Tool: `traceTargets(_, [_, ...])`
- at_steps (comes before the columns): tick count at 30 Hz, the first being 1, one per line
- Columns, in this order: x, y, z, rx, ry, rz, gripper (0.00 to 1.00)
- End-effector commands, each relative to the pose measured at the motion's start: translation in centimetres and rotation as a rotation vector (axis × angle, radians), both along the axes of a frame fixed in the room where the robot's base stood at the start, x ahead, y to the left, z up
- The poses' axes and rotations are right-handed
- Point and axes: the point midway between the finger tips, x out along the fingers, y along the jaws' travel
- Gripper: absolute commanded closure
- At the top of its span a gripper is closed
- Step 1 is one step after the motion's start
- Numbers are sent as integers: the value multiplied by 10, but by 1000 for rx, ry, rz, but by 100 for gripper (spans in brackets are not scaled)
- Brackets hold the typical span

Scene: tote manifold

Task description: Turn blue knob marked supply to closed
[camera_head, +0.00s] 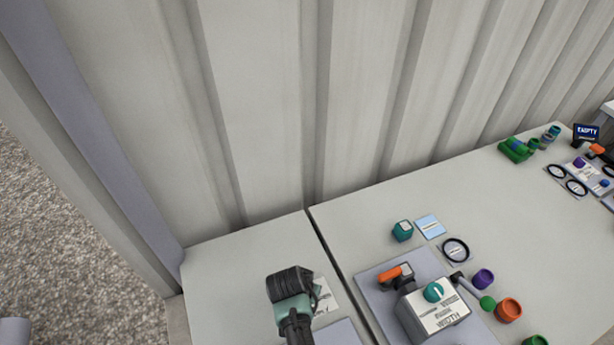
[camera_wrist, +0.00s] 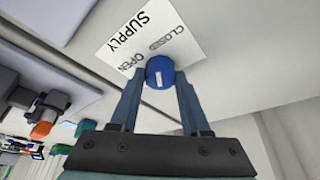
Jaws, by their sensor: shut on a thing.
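The blue knob (camera_wrist: 158,66) stands on a white label plate (camera_wrist: 150,38) that reads SUPPLY, CLOSED and OPEN. My gripper (camera_wrist: 159,76) has one finger on each side of the knob and is shut on it. A short white mark shows on the knob; I cannot tell for certain which word it lines up with. In the head view my gripper (camera_head: 292,290) is over the near-left part of the grey bench, beside a partly covered label plate (camera_head: 324,297). The knob is hidden there.
A grey box with a teal knob (camera_head: 433,292) and an orange-handled part (camera_head: 394,276) stand right of my gripper. Purple, orange and green caps (camera_head: 509,309) lie farther right. A corrugated wall (camera_head: 270,110) rises behind the bench.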

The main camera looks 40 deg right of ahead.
Motion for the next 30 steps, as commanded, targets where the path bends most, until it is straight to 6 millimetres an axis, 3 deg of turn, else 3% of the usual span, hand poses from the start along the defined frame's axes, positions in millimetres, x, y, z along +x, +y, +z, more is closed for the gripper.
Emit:
traceTargets(17, [0,1,0,3,-1,-36,100])
traceTargets(18, [0,1,0,3,-1,-36,50])
traceTargets(21, [0,0,0,3,0,-35,32])
traceTargets(23, [0,0,0,3,0,-35,24])
traceTargets(30, [0,0,0,1,0,-33,24])
